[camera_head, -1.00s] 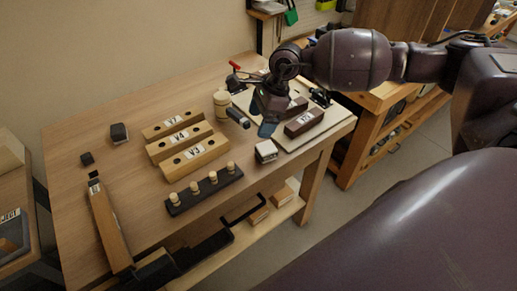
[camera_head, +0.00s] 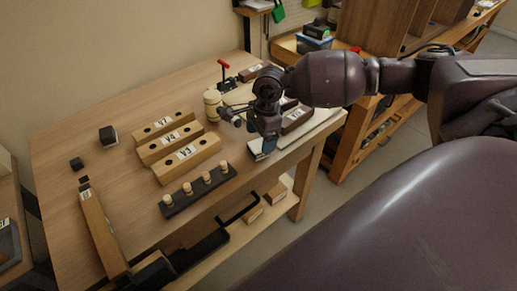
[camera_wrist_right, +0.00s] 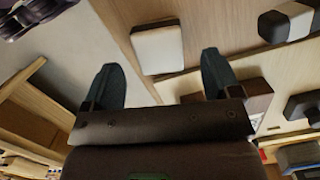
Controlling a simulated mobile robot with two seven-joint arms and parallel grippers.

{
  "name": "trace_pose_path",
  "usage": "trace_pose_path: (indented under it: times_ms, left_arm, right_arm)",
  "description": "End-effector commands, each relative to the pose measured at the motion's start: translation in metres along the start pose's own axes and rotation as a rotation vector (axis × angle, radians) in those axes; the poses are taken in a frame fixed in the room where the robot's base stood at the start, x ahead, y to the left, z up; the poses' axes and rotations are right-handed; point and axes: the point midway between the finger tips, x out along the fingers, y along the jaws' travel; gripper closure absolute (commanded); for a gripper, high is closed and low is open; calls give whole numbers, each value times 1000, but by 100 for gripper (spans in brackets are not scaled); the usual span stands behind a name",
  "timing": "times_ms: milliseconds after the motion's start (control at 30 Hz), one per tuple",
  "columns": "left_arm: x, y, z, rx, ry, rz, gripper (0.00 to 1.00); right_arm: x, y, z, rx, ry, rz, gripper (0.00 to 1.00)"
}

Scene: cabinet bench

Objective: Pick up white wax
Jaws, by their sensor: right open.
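The white wax (camera_head: 257,152) is a small pale block near the front right edge of the bench. In the right wrist view the white wax (camera_wrist_right: 158,48) shows its pale top, just beyond and between the two fingertips. My right gripper (camera_head: 267,147) hangs over it and hides part of it in the head view. In the wrist view the right gripper (camera_wrist_right: 162,75) has its dark fingers spread apart, with nothing held between them. My left gripper is not seen.
Wooden blocks marked V7 (camera_head: 163,124), V4 (camera_head: 170,144) and V3 (camera_head: 188,158) stand left of the gripper. A dark peg rack (camera_head: 199,192) lies in front. A cylindrical wooden jar (camera_head: 212,105) and a dark labelled block (camera_head: 296,118) are close by. The bench's left part is mostly clear.

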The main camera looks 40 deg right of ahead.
Motion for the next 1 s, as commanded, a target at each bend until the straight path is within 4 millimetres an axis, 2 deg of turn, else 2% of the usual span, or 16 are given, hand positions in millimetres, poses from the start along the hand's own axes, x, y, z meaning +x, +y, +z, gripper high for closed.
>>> trace_pose_path:
  times_ms: [300, 567, 900, 1000]
  left_arm:
    - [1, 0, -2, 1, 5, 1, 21]
    - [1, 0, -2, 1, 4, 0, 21]
    - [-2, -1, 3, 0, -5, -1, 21]
    - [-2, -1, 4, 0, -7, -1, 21]
  right_arm:
    - [41, 2, 0, 1, 0, 3, 17]
    - [43, 1, 0, 1, 0, 1, 19]
    - [43, 1, 0, 0, 0, 1, 71]
    - [42, 1, 0, 0, 0, 1, 72]
